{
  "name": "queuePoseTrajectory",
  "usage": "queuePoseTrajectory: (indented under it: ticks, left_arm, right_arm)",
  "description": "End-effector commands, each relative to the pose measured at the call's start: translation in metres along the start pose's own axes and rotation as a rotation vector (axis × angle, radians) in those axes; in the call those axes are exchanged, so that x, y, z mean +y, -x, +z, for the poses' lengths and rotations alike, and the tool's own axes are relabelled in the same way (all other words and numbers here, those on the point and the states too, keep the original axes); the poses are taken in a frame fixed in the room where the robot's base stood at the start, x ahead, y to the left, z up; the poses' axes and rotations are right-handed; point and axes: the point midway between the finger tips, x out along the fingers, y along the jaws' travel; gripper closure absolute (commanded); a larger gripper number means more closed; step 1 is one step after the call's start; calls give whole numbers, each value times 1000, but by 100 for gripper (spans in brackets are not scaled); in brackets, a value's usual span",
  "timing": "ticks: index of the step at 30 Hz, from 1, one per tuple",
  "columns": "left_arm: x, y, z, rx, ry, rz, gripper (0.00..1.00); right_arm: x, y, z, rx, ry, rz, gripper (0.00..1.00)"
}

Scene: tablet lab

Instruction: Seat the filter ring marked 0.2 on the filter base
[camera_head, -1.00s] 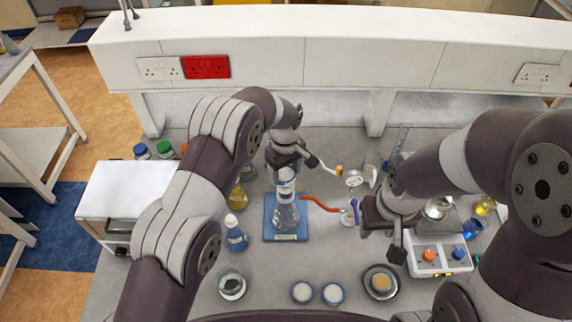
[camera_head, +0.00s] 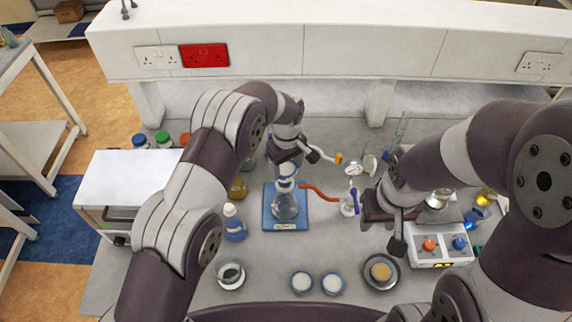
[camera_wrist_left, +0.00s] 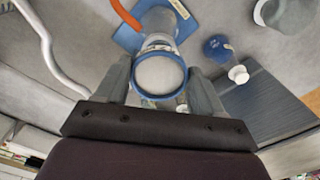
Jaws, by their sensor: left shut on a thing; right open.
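A blue ring with a pale disc (camera_wrist_left: 159,74) is between the fingers of my left gripper (camera_wrist_left: 163,85), which is shut on it. No 0.2 mark is legible on it. In the head view, my left gripper (camera_head: 286,163) is right above the clear flask (camera_head: 285,206), whose neck carries the filter base (camera_head: 285,184). The gap between the held ring and the base is hard to judge. The flask stands on a blue mat (camera_head: 270,216). Two blue-rimmed white rings (camera_head: 302,282) (camera_head: 332,283) lie at the front. My right gripper (camera_head: 382,226) is open and empty, right of the flask.
An orange hose (camera_head: 320,193) runs right from the flask to a small valve with a blue lever (camera_head: 355,201). A blue bottle (camera_head: 234,226) stands left of the mat. A glass dish (camera_head: 230,275) and a metal dish (camera_head: 381,273) are in front. A hotplate (camera_head: 440,249) is at right.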

Motion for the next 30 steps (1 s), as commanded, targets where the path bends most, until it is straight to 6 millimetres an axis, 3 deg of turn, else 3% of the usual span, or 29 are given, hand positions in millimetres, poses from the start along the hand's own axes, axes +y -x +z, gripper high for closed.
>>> queuePoseTrajectory:
  ticks: [30]
  left_arm:
    - [0, -5, 0, 0, 0, -1, 61]
  right_arm:
    - [0, -6, 1, 0, 0, 0, 57]
